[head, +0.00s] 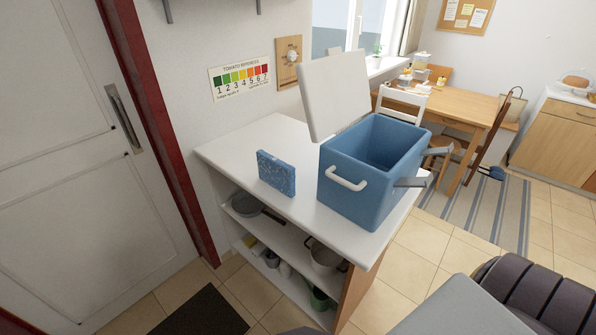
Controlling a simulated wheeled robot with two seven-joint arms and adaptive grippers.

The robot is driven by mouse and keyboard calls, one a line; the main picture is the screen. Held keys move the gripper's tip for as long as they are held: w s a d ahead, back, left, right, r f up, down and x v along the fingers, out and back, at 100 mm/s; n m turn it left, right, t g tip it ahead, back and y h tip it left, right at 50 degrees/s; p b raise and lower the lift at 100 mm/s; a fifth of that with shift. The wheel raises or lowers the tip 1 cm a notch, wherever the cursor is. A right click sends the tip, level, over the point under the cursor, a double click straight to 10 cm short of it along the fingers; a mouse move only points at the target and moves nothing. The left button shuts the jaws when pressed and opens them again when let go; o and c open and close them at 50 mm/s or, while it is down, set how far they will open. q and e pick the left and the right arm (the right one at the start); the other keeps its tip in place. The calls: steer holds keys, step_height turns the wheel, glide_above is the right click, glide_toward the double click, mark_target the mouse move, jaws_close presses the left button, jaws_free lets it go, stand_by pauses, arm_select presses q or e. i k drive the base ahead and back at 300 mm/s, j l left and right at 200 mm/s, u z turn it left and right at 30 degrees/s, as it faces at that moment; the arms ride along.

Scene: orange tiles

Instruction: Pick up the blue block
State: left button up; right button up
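The blue block (276,173) is a speckled, flat rectangular piece standing upright on the white top of a low shelf unit (240,151). It stands left of a blue cooler box (349,191) and apart from it. The cooler's white lid (335,95) is raised, and the part of its inside that shows looks empty. Neither of my grippers shows in the head view, and nothing is touching the block.
The cooler has a white handle (346,179) facing the block and two grey latches jutting out right. The counter around the block is clear. A wall and a white door (70,150) bound the left. A wooden table (455,103) with chairs stands behind.

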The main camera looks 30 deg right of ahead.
mark_target(281, 175)
steer(key=i+j+z, duration=0.1)
steer(key=z, duration=0.35)
steer(key=i+j+z, duration=0.2)
steer(key=z, duration=0.2)
steer(key=i+j+z, duration=0.25)
steer(key=z, duration=0.2)
steer(key=i+j+z, duration=0.25)
steer(key=j+z, duration=0.2)
